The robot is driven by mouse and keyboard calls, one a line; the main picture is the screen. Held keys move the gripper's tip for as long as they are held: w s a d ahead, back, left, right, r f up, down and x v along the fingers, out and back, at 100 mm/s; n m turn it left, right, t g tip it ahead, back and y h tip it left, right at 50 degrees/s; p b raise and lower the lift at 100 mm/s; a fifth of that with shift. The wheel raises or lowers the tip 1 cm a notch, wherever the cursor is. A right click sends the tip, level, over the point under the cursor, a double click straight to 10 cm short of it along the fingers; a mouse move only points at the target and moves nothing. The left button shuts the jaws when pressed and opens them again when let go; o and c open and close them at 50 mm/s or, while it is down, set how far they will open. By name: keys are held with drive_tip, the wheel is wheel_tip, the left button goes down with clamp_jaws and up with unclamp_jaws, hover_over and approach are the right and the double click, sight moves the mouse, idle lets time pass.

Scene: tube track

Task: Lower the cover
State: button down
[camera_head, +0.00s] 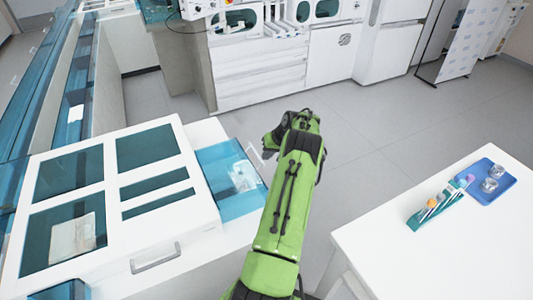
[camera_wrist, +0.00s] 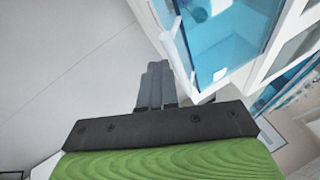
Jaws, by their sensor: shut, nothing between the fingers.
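A white cover (camera_head: 150,218) with several dark teal windows and a grey handle (camera_head: 156,258) on its front face lies at the left of the head view. It looks nearly level, but I cannot tell whether it is fully down. A clear blue panel (camera_head: 222,205) sits at its right. The wrist view shows a clear blue panel (camera_wrist: 235,48) with a white edge. My gripper shows in the wrist view (camera_wrist: 157,66), shut and empty, just left of that panel's edge, with no clear contact. In the head view, its fingers are mostly hidden by my green arm, right of the panel.
A white table (camera_head: 440,255) at the right holds a blue tray (camera_head: 502,190) with two small metallic items and a rack of tubes (camera_head: 432,212). White cabinets (camera_head: 258,72) stand at the back. Grey floor (camera_head: 375,130) is open between them.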

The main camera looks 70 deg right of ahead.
drive_tip(key=shift+f, duration=0.2)
drive_tip(key=shift+r, duration=0.15)
drive_tip(key=p+v, duration=0.1)
drive_tip(key=v, duration=1.4)
drive_tip(key=shift+s+r, duration=0.2)
drive_tip(key=shift+s, duration=0.05)
